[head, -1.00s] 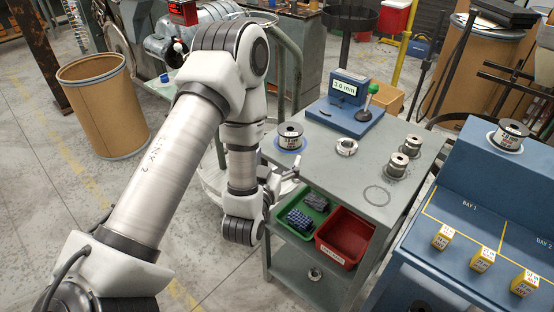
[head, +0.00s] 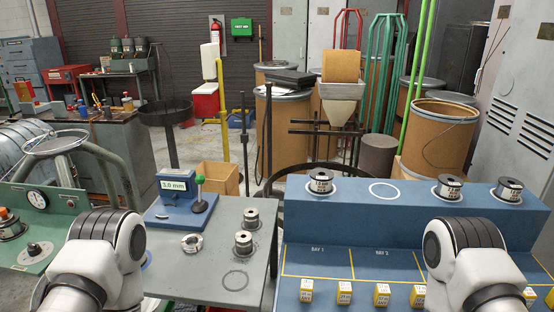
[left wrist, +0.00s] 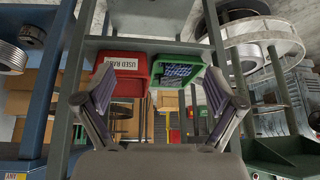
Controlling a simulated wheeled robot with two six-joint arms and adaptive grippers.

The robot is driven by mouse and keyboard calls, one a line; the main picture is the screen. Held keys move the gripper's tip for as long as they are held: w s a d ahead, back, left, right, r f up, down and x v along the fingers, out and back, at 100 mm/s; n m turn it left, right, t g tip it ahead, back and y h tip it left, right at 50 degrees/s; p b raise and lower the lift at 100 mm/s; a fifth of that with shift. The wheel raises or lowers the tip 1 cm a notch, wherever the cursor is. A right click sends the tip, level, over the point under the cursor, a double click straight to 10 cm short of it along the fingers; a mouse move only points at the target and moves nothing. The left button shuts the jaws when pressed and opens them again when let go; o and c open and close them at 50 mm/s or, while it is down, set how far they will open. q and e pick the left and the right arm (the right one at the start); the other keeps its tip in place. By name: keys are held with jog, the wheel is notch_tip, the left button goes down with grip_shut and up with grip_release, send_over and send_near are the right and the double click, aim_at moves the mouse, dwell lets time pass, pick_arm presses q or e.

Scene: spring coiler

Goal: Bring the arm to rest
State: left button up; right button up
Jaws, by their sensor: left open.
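My left arm (head: 105,255) comes in at the lower left of the head view, bent close to me, and its gripper is out of that view. In the left wrist view my left gripper (left wrist: 160,105) is open with nothing between its fingers. Beyond the fingers are a red bin (left wrist: 118,78) and a green bin (left wrist: 177,75) with dark contents, on the grey table's shelf. My right arm (head: 475,255) stands at the lower right of the head view; its gripper is not seen.
The grey table (head: 215,277) carries a blue gauge (head: 175,193) reading 1.0 mm, a metal ring (head: 192,243) and two metal cylinders (head: 243,243). The blue bench (head: 345,222) holds spools (head: 321,181) and yellow blocks (head: 344,292). A green panel (head: 35,200) stands at left.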

pick_arm(q)
jog(key=s+d+f+g, duration=0.1)
jog(key=s+f+g, duration=0.1)
jog(key=s+g, duration=0.3)
jog(key=s, duration=0.4)
jog(key=shift+f+h, duration=0.3)
jog(key=shift+f, duration=0.05)
jog(key=shift+d, duration=0.1)
